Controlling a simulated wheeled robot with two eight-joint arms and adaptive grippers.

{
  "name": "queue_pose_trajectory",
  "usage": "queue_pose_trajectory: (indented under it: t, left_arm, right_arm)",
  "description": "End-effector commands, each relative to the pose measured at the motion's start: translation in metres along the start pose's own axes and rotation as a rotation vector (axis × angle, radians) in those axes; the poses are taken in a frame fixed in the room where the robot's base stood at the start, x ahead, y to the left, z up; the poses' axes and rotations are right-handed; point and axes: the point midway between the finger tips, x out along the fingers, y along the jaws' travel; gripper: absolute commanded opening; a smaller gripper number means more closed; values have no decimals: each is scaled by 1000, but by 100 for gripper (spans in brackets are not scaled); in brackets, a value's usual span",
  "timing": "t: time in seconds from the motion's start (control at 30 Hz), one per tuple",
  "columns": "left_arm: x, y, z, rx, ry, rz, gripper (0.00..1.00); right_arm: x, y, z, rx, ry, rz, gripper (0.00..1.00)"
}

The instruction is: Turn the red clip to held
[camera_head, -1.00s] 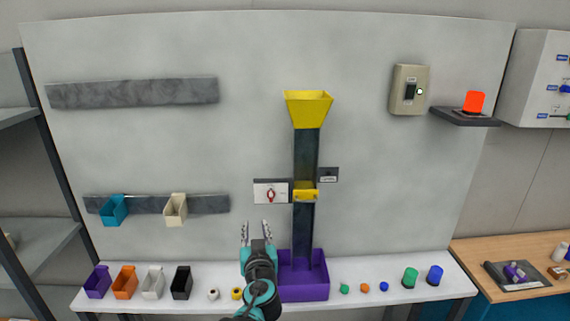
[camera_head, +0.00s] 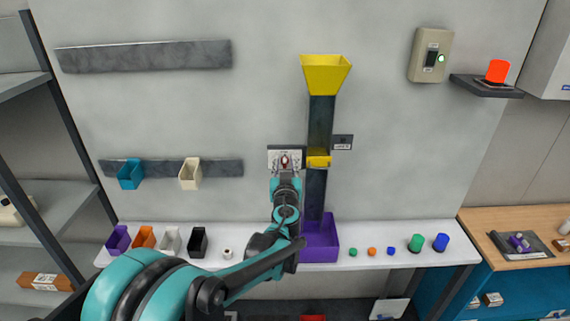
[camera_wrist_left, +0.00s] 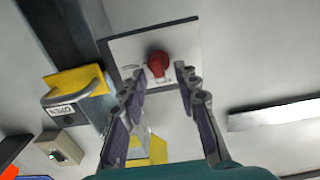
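The red clip (camera_head: 285,160) sits on a small white plate (camera_head: 272,154) on the wall panel, left of the dark chute. In the left wrist view the clip (camera_wrist_left: 158,65) is a red knob on the white plate (camera_wrist_left: 190,35). My left gripper (camera_head: 285,174) is at the plate, just below the clip in the head view. In the left wrist view its two fingers (camera_wrist_left: 161,76) are apart, one on each side of the clip. I cannot tell whether they touch it. The plate's markings are partly hidden or too small to read. My right gripper is not in view.
The dark chute (camera_head: 320,120) has a yellow hopper (camera_head: 325,75) on top, a yellow gate (camera_head: 318,162) beside the plate and a purple bin (camera_head: 320,245) below. A beige switch box (camera_head: 430,55) and red lamp (camera_head: 497,71) are at the right. Small bins and coloured pieces line the shelf.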

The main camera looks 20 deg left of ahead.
Motion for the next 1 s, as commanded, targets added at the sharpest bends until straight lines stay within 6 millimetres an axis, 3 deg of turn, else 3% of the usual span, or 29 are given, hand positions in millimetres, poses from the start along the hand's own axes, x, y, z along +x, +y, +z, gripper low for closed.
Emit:
queue_pose_trajectory:
  t: [0.1,0.2,0.23,0.67,1.0]
  left_arm:
    - [0,0,0,0,0,0,28]
    - [0,0,0,0,0,0,2]
    - [0,0,0,0,0,0,0]
    - [-1,1,1,62,0,0,0]
    - [-1,4,2,316,0,1,0]
  right_arm:
    - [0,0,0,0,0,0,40]
    - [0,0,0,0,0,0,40]
    - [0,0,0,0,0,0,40]
    - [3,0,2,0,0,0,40]
    - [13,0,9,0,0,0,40]
